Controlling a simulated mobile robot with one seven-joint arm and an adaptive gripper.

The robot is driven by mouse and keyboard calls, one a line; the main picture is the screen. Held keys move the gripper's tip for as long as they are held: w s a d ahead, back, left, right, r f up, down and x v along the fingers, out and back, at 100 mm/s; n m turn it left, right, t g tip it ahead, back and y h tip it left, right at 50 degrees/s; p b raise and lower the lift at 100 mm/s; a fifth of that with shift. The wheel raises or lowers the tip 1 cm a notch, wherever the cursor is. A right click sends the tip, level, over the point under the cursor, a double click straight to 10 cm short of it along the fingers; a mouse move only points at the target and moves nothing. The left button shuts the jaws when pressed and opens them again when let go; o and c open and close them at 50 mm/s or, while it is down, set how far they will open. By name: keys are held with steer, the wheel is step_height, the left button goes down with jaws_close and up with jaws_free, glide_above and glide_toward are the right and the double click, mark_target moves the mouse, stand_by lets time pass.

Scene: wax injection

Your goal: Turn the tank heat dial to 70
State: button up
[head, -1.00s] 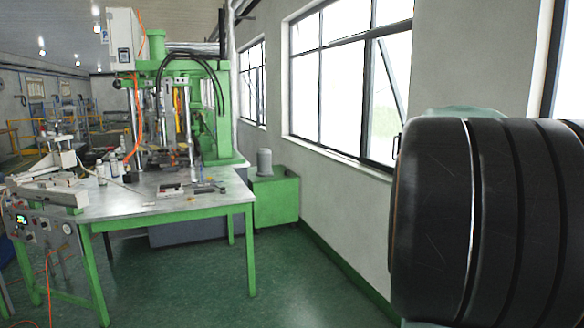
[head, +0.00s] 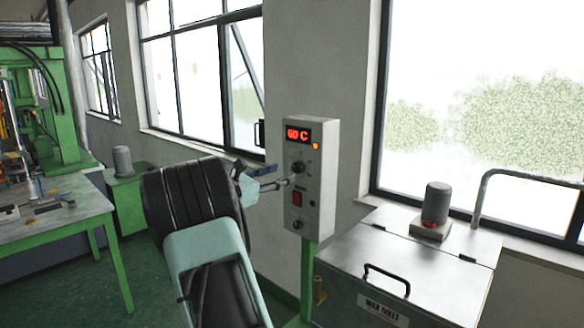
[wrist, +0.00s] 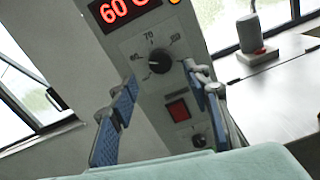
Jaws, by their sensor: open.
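The tank heat dial (head: 298,167) is a black round knob on the front of a grey control box (head: 320,185). In the wrist view the dial (wrist: 160,62) sits under a printed scale with 70 near its top. The red display (head: 298,135) reads 60 C, and it also shows in the wrist view (wrist: 124,9). My gripper (head: 278,177) points at the box front. In the wrist view my gripper (wrist: 160,75) is open, its blue-padded fingers spread to either side of the dial and apart from it. Whether the fingertips reach the knob's depth is unclear.
Below the dial are a red switch (wrist: 178,110) and a lower knob (wrist: 199,140). An orange lamp (head: 316,146) is beside the display. A steel wax melt tank (head: 410,260) stands right of the box. A green-framed workbench (head: 60,210) is at the left.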

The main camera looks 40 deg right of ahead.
mark_target(295, 169)
steer(key=d, duration=0.3)
steer(key=d+p, duration=0.1)
steer(key=d, duration=0.1)
steer(key=shift+w+d, duration=0.25)
steer(key=shift+d, duration=0.05)
steer(key=c, duration=1.2)
